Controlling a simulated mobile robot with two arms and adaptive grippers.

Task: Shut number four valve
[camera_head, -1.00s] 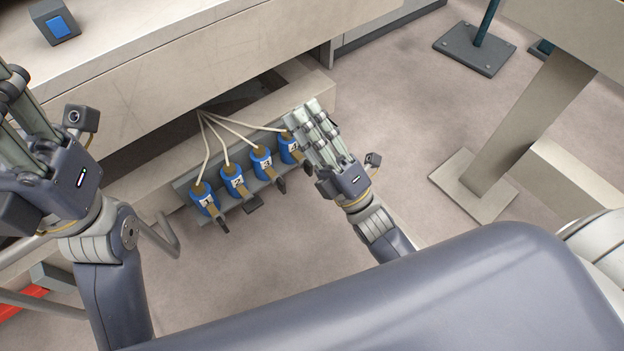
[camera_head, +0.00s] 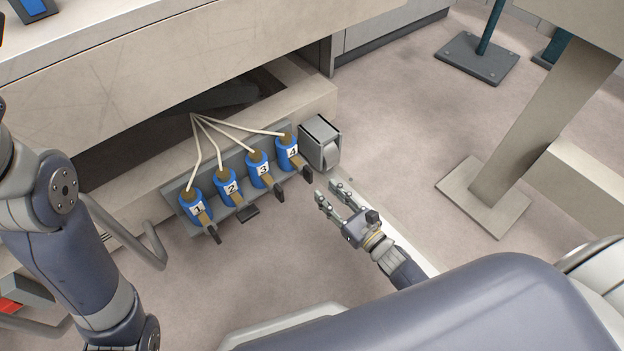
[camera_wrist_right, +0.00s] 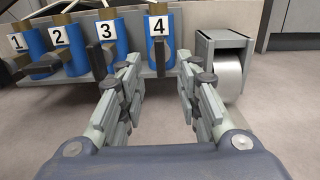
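The number four valve (camera_head: 287,152) is a blue cylinder with a white "4" label, at the right end of a row of valves. Its dark handle (camera_head: 307,174) points out toward my right gripper, along the valve's length. In the right wrist view, valve four (camera_wrist_right: 159,27) is straight ahead, and its black handle (camera_wrist_right: 160,57) stands upright between the lines of my fingers. My right gripper (camera_head: 328,191) is open and empty, just short of the handle in the head view. Its fingers are spread apart in the wrist view (camera_wrist_right: 160,72). My left gripper is out of view.
Valves one (camera_head: 196,204), two (camera_head: 228,187) and three (camera_head: 260,169) stand left of valve four; valve two's handle lies crosswise. A grey box with a roller (camera_head: 320,145) sits close right of valve four. Open floor lies in front.

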